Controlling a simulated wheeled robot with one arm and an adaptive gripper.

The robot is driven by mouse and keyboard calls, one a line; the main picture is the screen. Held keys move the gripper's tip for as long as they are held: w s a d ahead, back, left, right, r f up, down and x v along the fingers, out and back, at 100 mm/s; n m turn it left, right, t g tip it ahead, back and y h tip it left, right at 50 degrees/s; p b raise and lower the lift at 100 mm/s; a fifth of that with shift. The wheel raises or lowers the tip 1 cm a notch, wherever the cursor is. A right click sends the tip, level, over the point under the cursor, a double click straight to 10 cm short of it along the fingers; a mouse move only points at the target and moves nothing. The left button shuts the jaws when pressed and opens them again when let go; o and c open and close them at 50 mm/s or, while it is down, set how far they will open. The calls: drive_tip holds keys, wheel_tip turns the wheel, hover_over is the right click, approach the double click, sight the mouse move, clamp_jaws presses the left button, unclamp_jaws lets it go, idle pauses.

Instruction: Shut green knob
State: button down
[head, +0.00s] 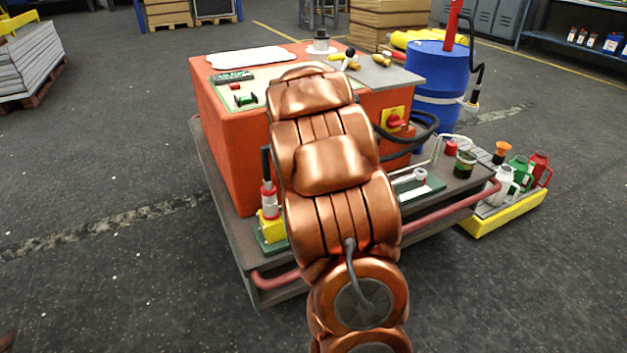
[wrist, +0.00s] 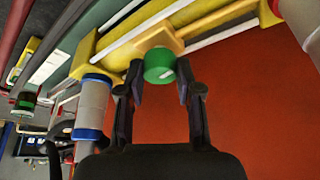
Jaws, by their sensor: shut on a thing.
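The green knob (wrist: 160,66) is in the upper middle of the wrist view, a short green cylinder on a yellow mount. My gripper (wrist: 161,78) has one dark finger on each side of it and is shut on it at the fingertips. In the head view my copper arm covers the near face of the orange cabinet (head: 228,140), so my gripper and the held knob are hidden there.
In the head view, a pink-red rail (head: 450,212) runs along the cart's front, and a blue drum (head: 440,75) stands behind right. Open floor lies to the left.

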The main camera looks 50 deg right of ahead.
drive_tip(key=shift+m+g+h+p, duration=0.4)
drive_tip(key=shift+m+p, duration=0.55)
drive_tip(key=shift+m, duration=0.25)
drive_tip(key=c, duration=0.8)
unclamp_jaws()
drive_tip(key=v, duration=1.2)
drive_tip(key=shift+w, duration=0.1)
